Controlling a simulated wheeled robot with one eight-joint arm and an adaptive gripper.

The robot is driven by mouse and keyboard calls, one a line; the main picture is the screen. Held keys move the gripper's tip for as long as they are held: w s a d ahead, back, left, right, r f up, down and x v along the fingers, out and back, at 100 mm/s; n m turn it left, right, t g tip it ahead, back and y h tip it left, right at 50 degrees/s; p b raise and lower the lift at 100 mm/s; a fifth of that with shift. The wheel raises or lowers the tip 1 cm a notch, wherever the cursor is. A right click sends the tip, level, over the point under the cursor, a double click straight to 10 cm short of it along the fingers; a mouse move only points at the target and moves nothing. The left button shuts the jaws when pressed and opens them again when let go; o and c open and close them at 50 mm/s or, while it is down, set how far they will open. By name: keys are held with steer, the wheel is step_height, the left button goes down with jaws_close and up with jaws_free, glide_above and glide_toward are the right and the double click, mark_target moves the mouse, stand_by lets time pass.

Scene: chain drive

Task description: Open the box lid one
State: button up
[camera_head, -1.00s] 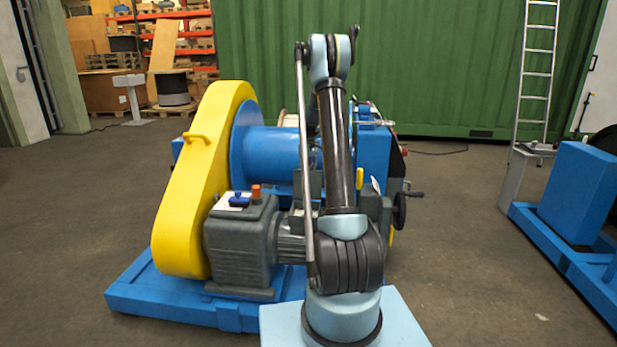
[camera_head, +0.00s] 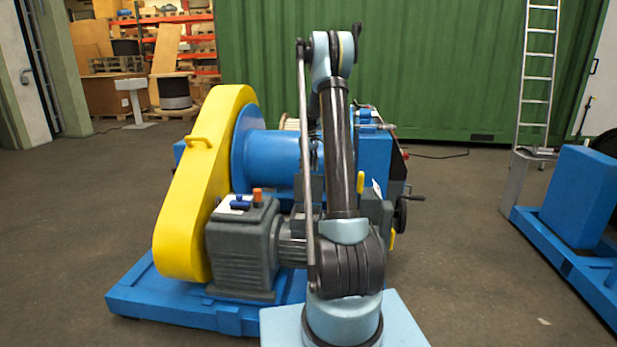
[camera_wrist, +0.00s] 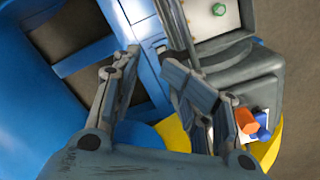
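A dark grey box-like housing (camera_head: 238,245) stands in front of the yellow guard. An orange part (camera_head: 257,195) and blue part (camera_head: 240,202) sit on a white patch on its top. The wrist view shows grey housing (camera_wrist: 242,75) on the right, with the orange part (camera_wrist: 246,121) and blue part (camera_wrist: 263,125). Beyond it is a pale grey surface with a green round part (camera_wrist: 218,9). I cannot tell which surface is the lid. My gripper (camera_wrist: 153,60) is open and empty, its fingers apart above the machine; my arm hides it in the head view.
The yellow guard (camera_head: 205,180), blue drum (camera_head: 268,160) and blue base (camera_head: 175,300) surround the housing. A black handwheel (camera_head: 402,213) projects on the right. Another blue machine (camera_head: 580,195) and a ladder (camera_head: 537,80) stand further right. The floor between the machines is clear.

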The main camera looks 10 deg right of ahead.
step_height(320, 180, up, 8)
steer(key=shift+a+f, duration=0.1)
stand_by(0.4)
